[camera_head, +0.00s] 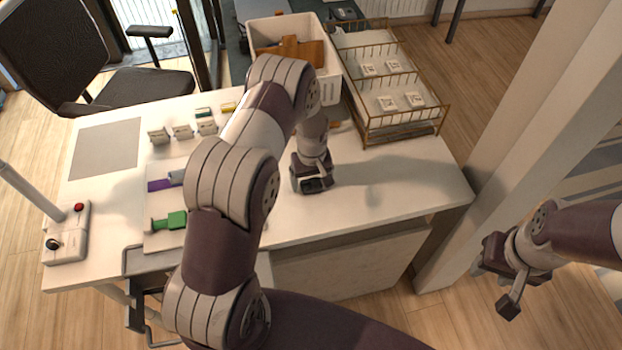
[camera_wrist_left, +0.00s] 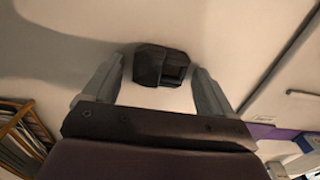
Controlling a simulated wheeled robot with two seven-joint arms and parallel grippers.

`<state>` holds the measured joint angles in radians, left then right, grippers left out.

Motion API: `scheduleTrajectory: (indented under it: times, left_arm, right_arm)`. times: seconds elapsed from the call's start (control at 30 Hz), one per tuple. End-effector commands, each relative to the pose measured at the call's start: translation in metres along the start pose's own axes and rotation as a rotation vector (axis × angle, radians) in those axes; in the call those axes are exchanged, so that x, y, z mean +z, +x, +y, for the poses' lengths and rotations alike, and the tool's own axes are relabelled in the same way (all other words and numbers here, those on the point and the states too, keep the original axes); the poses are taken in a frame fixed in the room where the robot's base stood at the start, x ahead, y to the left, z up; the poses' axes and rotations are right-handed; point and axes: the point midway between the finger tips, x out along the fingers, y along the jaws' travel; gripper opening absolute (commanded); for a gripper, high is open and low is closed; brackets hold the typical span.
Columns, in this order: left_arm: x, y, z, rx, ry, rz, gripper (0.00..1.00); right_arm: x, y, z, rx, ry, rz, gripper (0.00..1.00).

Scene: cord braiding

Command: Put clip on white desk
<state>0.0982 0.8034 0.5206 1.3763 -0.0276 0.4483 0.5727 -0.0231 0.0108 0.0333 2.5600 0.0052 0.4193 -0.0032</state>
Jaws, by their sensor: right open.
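The black clip (camera_wrist_left: 162,66) lies on the white desk (camera_head: 390,190) in the left wrist view, between the two fingertips. My left gripper (camera_head: 312,186) is low over the right half of the desk in the head view. In the left wrist view the left gripper (camera_wrist_left: 158,66) is open around the clip, with a small gap on each side. In the head view the clip is hard to tell from the dark gripper. My right gripper (camera_head: 500,282) is open and empty, off the desk's right side above the floor.
A white bin (camera_head: 330,90) with brown items and a wire rack (camera_head: 405,128) stand at the desk's back. Small grey holders (camera_head: 183,132), a green tool (camera_head: 170,221) and a purple item (camera_head: 160,184) are on the left. A pillar (camera_head: 510,160) stands right of the desk.

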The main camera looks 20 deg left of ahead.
Motion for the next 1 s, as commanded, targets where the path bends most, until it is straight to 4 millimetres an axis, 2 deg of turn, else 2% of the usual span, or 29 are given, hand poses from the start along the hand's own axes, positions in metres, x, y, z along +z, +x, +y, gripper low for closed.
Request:
scheduleTrajectory:
  times: [0.2, 0.27, 0.37, 0.6, 0.8, 0.87, 0.97, 1.0]
  left_arm:
    - [0.0, -0.006, 0.0, 0.0, 0.0, 0.0, 0.86]
    - [-0.001, -0.01, 0.001, 0.001, 0.0, 0.002, 0.86]
    - [-0.001, -0.029, 0.001, 0.002, 0.0, 0.004, 0.86]
    - [-0.001, -0.091, 0.001, 0.003, 0.0, 0.004, 0.86]
    - [0.001, -0.121, 0.0, 0.001, 0.004, 0.001, 0.86]
    - [0.008, -0.131, -0.001, 0.006, 0.034, 0.007, 0.86]
    - [0.042, -0.16, -0.01, 0.021, 0.174, 0.029, 0.86]
    - [0.062, -0.173, -0.017, 0.03, 0.252, 0.044, 0.86]
  right_arm:
    - [-0.001, -0.005, 0.0, 0.0, 0.0, 0.0, 0.43]
    - [0.0, -0.001, 0.0, 0.0, 0.0, 0.0, 0.43]
    - [0.0, 0.002, 0.0, 0.0, 0.0, 0.0, 0.43]
    - [0.001, 0.011, 0.0, 0.0, 0.0, 0.0, 0.43]
    - [0.002, 0.013, 0.0, 0.0, 0.0, 0.0, 0.43]
    - [0.002, 0.013, 0.0, 0.0, 0.0, 0.0, 0.43]
    - [0.001, 0.012, 0.0, 0.0, 0.0, 0.0, 0.43]
    - [0.001, 0.012, 0.0, 0.0, 0.0, 0.0, 0.43]
